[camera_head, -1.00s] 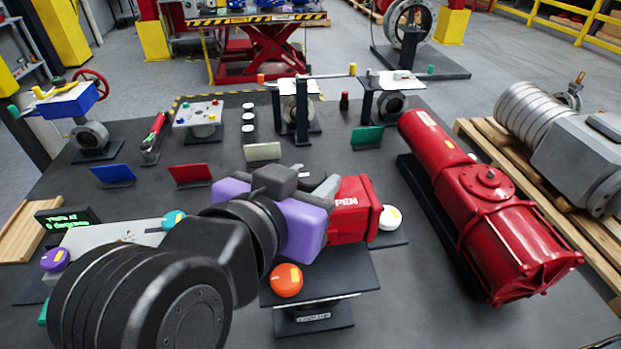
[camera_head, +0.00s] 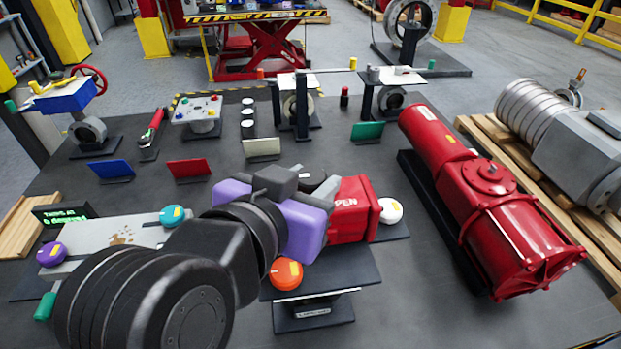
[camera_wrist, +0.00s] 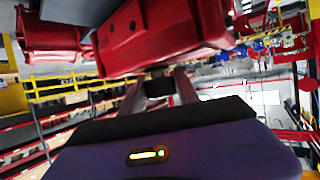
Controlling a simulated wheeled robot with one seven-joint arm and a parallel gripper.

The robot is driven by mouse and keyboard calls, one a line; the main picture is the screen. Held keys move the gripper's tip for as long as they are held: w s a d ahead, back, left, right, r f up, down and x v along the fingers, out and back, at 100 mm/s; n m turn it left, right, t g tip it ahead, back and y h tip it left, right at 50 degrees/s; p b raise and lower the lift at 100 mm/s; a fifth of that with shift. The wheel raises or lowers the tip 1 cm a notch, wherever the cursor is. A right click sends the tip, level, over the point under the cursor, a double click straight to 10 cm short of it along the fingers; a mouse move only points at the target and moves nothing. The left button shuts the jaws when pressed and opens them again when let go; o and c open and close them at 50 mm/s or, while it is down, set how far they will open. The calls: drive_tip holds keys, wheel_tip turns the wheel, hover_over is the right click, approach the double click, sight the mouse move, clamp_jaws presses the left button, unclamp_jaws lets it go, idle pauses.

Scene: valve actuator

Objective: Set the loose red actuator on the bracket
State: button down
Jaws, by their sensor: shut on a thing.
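In the wrist view the red actuator (camera_wrist: 160,35) fills the top middle, between and beyond the two fingers (camera_wrist: 160,88). In the head view the actuator appears over a dark stand (camera_head: 322,285) with a flat top plate and a small label, which seems to be the bracket. Whether it touches the plate is hidden.
An orange knob (camera_head: 286,274) is at the plate's left edge, and a white knob (camera_head: 389,211) is just right of the actuator. A large red cylinder actuator (camera_head: 490,210) lies to the right. Blue (camera_head: 111,169), red (camera_head: 189,170) and green (camera_head: 367,131) panels stand behind.

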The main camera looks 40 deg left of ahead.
drive_tip(key=shift+f, duration=0.15)
drive_tip(key=c, duration=0.8)
unclamp_jaws()
drive_tip(key=shift+f, duration=0.3)
drive_tip(key=b+v, duration=0.1)
drive_tip(key=v, duration=0.7)
drive_tip(key=shift+r+b, duration=0.2)
drive_tip(key=shift+b, duration=0.2)
